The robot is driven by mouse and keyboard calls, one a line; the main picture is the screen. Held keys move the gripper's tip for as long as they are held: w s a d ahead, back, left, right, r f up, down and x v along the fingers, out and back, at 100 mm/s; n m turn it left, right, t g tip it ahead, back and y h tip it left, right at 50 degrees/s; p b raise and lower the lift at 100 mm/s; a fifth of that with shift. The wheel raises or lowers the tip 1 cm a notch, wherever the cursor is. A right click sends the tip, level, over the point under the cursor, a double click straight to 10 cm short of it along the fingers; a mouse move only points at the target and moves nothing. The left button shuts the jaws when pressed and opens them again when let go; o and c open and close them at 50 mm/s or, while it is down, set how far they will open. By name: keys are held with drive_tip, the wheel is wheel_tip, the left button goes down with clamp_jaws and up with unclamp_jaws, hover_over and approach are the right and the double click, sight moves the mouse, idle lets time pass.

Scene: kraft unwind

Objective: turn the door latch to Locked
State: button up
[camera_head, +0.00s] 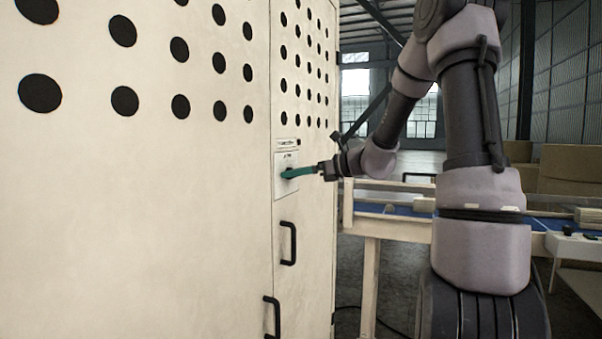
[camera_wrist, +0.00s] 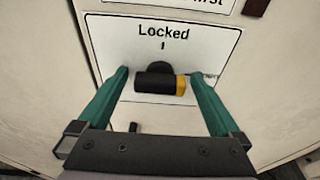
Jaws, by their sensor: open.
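The door latch (camera_wrist: 160,82) is a black knob on a white plate (camera_wrist: 215,40) fixed to the cream cabinet door. Its bar lies level in the wrist view, with a yellow end at the right. The word "Locked" and a small mark stand above it; another label at the right is partly hidden by a finger. My gripper (camera_wrist: 162,90) is open, with its two green fingers on either side of the latch and gaps between. In the head view my gripper (camera_head: 292,172) reaches the plate (camera_head: 280,188) from the right, and hides the latch.
The cabinet (camera_head: 150,210) has rows of black holes above and two black handles (camera_head: 289,243) (camera_head: 272,316) below the plate. A table with a blue top (camera_head: 400,209) stands behind my arm. Cardboard boxes (camera_head: 565,170) are at the right.

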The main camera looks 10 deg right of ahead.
drive_tip(key=c, duration=1.3)
drive_tip(key=n, duration=0.1)
drive_tip(key=n+t, duration=0.1)
drive_tip(key=n, duration=0.1)
drive_tip(key=shift+s+a+n+h, duration=0.1)
drive_tip(key=shift+s+n+h, duration=0.05)
drive_tip(key=shift+n+h, duration=0.15)
drive_tip(key=n+t, duration=0.1)
drive_tip(key=n, duration=0.3)
drive_tip(key=shift+f, duration=0.1)
drive_tip(key=shift+s, duration=0.1)
drive_tip(key=n+t, duration=0.1)
drive_tip(key=n, duration=0.3)
drive_tip(key=shift+f, duration=0.15)
drive_tip(key=shift+a, duration=0.1)
